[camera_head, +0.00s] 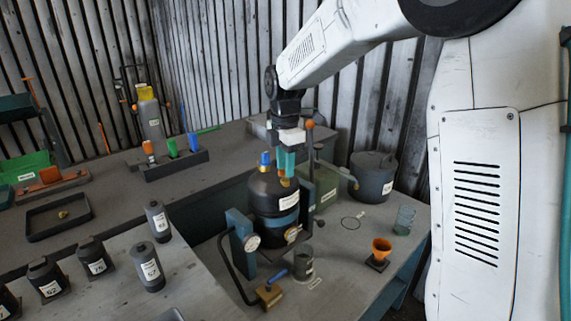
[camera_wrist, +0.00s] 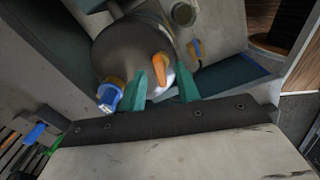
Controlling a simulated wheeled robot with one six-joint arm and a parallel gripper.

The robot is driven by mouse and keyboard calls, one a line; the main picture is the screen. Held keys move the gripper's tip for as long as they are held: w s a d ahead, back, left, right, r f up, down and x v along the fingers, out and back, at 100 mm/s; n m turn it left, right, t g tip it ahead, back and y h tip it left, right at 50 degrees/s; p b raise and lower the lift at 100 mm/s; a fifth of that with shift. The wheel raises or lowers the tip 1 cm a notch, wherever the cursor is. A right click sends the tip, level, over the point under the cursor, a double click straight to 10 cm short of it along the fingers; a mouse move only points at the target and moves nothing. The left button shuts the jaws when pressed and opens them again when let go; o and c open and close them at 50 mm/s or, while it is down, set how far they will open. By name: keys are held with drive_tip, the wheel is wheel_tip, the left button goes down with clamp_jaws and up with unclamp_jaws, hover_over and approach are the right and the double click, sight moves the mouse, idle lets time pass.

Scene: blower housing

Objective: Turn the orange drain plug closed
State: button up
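A black rounded vessel (camera_head: 273,190) with a blue band and a white label stands in a bench frame. On its top is an orange lever-like piece (camera_wrist: 161,66), seemingly the orange plug; a bit of orange shows below my fingertips in the head view (camera_head: 285,182). A blue cap (camera_head: 265,158) sits beside it, also in the wrist view (camera_wrist: 109,95). My gripper (camera_head: 286,172) points down just above the vessel top. In the wrist view its teal fingers (camera_wrist: 162,82) are apart, one on each side of the orange piece. I cannot tell whether they touch it.
A gauge (camera_head: 251,242) and a blue-handled brass valve (camera_head: 269,293) stand at the vessel's front. An orange funnel (camera_head: 381,250), a grey pot (camera_head: 373,175) and a glass (camera_head: 404,219) are to the right. Several dark bottles (camera_head: 150,275) stand on the left bench. An orange-topped rod (camera_head: 309,125) rises close beside my gripper.

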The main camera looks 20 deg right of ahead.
drive_tip(key=shift+f, duration=0.1)
clamp_jaws()
